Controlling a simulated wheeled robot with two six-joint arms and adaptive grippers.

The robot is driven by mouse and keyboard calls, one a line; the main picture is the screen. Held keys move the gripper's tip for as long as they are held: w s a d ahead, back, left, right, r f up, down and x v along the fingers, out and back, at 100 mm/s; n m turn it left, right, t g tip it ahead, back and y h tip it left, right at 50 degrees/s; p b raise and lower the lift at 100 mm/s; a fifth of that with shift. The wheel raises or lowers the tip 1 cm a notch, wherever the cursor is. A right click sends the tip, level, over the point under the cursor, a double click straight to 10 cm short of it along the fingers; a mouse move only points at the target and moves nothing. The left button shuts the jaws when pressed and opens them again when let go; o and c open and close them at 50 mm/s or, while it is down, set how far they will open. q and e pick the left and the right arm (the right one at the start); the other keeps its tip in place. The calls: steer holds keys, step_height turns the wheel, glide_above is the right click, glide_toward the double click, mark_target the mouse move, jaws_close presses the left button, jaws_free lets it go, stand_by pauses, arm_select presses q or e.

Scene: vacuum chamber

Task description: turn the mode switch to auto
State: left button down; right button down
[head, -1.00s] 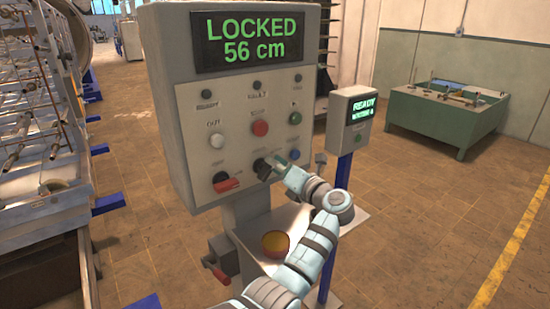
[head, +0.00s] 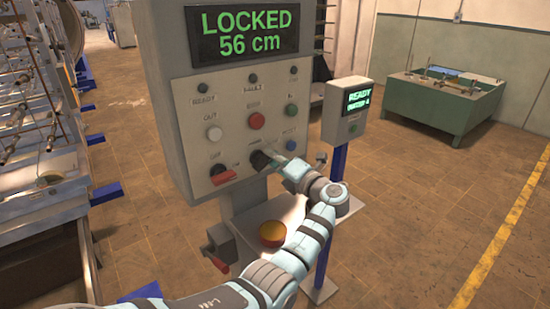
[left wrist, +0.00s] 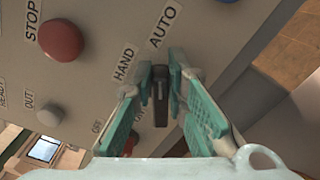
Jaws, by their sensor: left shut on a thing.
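The mode switch is a black knob (left wrist: 160,95) on the sloping grey panel. In the left wrist view it sits between the two teal fingers of my left gripper (left wrist: 161,105), which is shut on it. The HAND label (left wrist: 124,63) and the AUTO label (left wrist: 164,27) are printed beyond the knob. The knob's far end points up in that view, near the lower end of AUTO. In the head view the knob (head: 259,160) is partly covered by my left gripper (head: 273,160). My right gripper is not in view.
The panel also carries a red stop button (head: 256,121), a white OUT button (head: 214,133), a blue button (head: 291,145) and a red-handled OFF switch (head: 222,175). The display (head: 245,32) reads LOCKED 56 cm. A yellow-and-red round item (head: 273,234) lies on the shelf below.

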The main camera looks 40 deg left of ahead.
arm_select(q)
steer(key=shift+r, duration=0.1)
steer(key=c, duration=1.6)
jaws_free()
steer(key=v, duration=1.2)
steer(key=shift+a, duration=0.1)
